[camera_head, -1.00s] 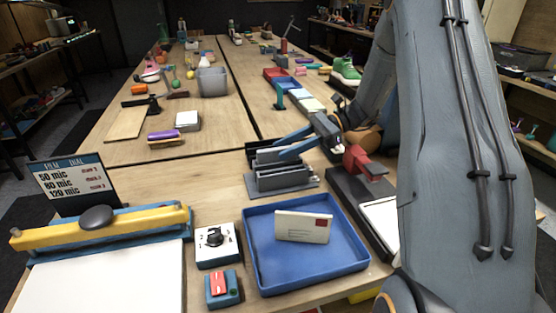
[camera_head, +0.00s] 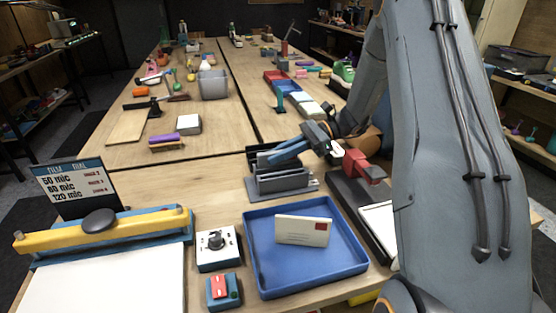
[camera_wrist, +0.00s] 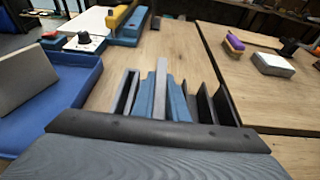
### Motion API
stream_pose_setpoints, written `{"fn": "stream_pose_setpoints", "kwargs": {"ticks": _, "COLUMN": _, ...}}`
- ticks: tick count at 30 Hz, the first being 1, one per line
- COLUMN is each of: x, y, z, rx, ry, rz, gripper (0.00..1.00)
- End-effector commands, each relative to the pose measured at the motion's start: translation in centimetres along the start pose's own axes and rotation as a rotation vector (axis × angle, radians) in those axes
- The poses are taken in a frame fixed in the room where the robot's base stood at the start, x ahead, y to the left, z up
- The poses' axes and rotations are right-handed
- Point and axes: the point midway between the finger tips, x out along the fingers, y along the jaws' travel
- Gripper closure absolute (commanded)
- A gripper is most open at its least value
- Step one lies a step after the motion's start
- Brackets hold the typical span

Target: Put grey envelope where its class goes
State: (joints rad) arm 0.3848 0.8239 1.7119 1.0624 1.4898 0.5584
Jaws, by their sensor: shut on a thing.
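The grey envelope (camera_wrist: 161,76) shows edge-on in the wrist view as a thin upright grey strip. My gripper (camera_head: 280,154) is shut on it, with a blue finger on each side. The fingers are at a dark grey slotted rack (camera_head: 282,183), over its upper part. In the wrist view, rack dividers (camera_wrist: 222,105) stand on both sides of my fingers. I cannot tell how deep the envelope sits between the dividers. A pale envelope (camera_head: 302,230) with a red stamp leans in the blue tray (camera_head: 350,262), in front of the rack.
A white dial box (camera_head: 217,249) and a blue box with a red switch (camera_head: 222,291) stand left of the tray. A yellow and blue sealer (camera_head: 100,232) is at the left. A red-topped device (camera_head: 362,165) is right of the rack. Bare table lies left of the rack.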

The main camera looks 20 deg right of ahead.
Motion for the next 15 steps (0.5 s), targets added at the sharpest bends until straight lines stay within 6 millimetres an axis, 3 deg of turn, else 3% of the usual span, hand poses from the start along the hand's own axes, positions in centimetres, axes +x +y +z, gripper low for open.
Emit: {"fn": "stream_pose_setpoints", "kwargs": {"ticks": 15, "x": -2.9, "y": -0.1, "z": 7.8, "rx": -0.003, "ry": 0.001, "rz": -0.002, "gripper": 1.0}}
